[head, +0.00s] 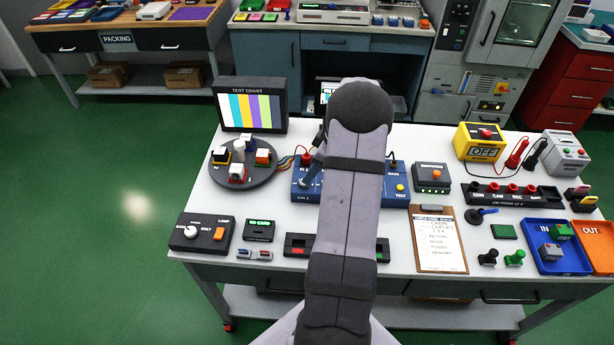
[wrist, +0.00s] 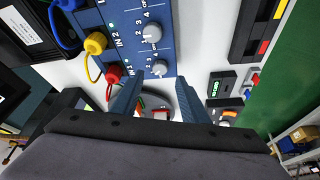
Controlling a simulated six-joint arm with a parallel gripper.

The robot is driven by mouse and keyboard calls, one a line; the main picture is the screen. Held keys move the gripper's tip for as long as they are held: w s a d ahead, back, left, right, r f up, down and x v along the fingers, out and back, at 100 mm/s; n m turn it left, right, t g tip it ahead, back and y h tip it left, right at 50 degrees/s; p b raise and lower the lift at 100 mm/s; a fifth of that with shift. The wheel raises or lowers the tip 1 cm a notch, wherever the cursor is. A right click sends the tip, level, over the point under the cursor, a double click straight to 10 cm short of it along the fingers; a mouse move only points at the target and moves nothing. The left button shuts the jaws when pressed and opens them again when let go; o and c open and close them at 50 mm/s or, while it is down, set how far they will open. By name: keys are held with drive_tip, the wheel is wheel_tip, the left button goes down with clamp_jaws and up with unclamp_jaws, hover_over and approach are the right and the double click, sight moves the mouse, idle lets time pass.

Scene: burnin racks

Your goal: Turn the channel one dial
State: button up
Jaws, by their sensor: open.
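The blue channel unit (head: 303,193) stands mid-bench, marked CH 1 at its left end; my arm hides its middle. In the wrist view the blue panel (wrist: 122,12) carries two pale dials with numbered scales. The dial nearer my gripper (wrist: 158,67), by the red plug, appears to be channel one. The other dial (wrist: 152,33) is farther up. My gripper (wrist: 160,82) is open and empty, its blue fingers spread either side of the nearer dial's line. I cannot tell whether they touch it.
A red plug (wrist: 113,74) and a yellow plug (wrist: 95,43) with cables stand close beside the dials. A round turntable (head: 222,175) with several blocks is left of the unit. A clipboard (head: 440,238) lies to the right. A test chart screen (head: 250,108) stands behind.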

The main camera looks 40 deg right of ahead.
drive_tip(key=shift+p+x, duration=0.9)
drive_tip(key=shift+x, duration=1.65)
drive_tip(key=c, duration=1)
